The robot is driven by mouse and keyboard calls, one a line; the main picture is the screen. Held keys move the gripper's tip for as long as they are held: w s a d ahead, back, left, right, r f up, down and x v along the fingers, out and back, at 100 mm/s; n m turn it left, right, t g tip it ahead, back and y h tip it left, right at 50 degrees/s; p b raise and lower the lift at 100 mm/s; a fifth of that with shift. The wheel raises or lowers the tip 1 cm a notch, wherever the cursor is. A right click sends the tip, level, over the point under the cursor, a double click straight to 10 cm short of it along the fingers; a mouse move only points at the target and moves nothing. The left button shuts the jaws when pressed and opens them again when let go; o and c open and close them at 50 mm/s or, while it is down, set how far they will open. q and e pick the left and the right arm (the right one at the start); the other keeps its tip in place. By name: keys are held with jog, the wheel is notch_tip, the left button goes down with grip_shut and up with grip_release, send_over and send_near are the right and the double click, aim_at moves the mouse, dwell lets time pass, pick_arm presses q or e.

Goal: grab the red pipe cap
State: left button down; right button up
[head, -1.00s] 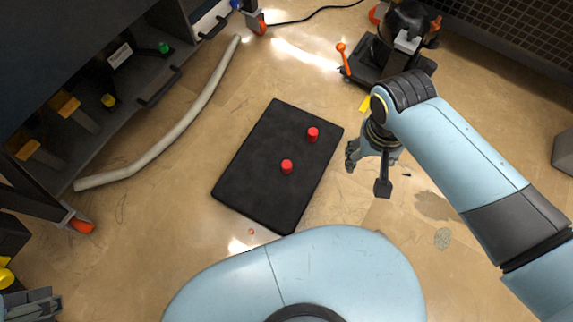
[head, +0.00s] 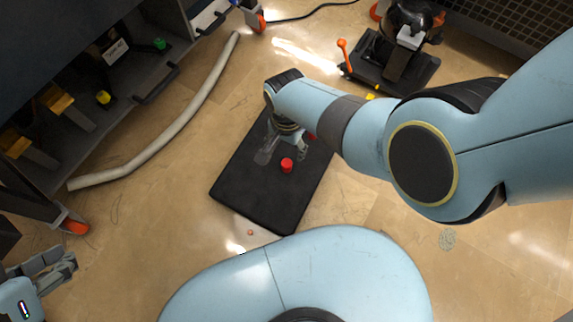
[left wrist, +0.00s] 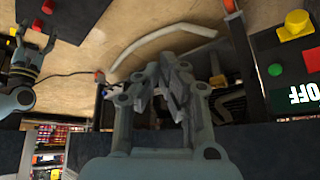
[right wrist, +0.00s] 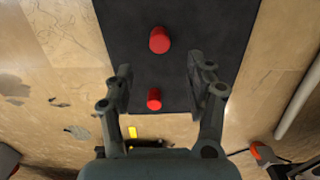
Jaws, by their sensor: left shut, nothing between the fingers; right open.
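Two red pipe caps stand on a black mat (head: 255,205) on the floor. One cap (head: 286,165) shows clearly in the head view; the other cap (head: 311,136) is mostly hidden by my right arm. My right gripper (head: 284,150) is open over the mat, pointing down, with nothing held. In the right wrist view, the nearer cap (right wrist: 154,100) lies between the lines of the open fingers (right wrist: 159,78), and the farther cap (right wrist: 160,40) is ahead of them. My left gripper (head: 68,262) is shut and empty at the lower left; it also shows in the left wrist view (left wrist: 175,85).
A pale hose (head: 165,135) lies left of the mat. A dark cabinet (head: 150,85) with green and yellow parts stands at the upper left. A black device with an orange lever (head: 343,55) stands at the upper right. Floor is clear between hose and mat.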

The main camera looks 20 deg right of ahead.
aim_at(287, 163)
jog(key=shift+s+f+b, duration=0.1)
jog(key=shift+f+b, duration=0.4)
jog(key=shift+f, duration=0.4)
jog(key=shift+f+b, duration=0.5)
jog(key=shift+f, duration=0.05)
pick_arm(q)
jog(key=shift+f+t+b, duration=0.85)
jog(key=shift+f+t, duration=1.45)
pick_arm(e)
jog(key=shift+f, duration=1)
jog(key=shift+s+a+f+b, duration=0.1)
jog(key=shift+f+b, duration=0.5)
jog(key=shift+f, duration=0.1)
jog(key=shift+f+b, duration=0.8)
jog(key=shift+f, duration=0.1)
pick_arm(q)
jog(key=w+d+r+m+t+h, duration=0.1)
jog(key=w+d+r+t, duration=0.1)
jog(key=w+r+t, duration=0.6)
notch_tip(287, 163, up, 6)
jog(key=shift+w+r+m+h, duration=0.1)
jog(key=shift+w+m+h, duration=0.2)
jog(key=shift+w+h, duration=0.1)
pick_arm(e)
jog(key=shift+c, duration=0.4)
jog(key=c, duration=0.7)
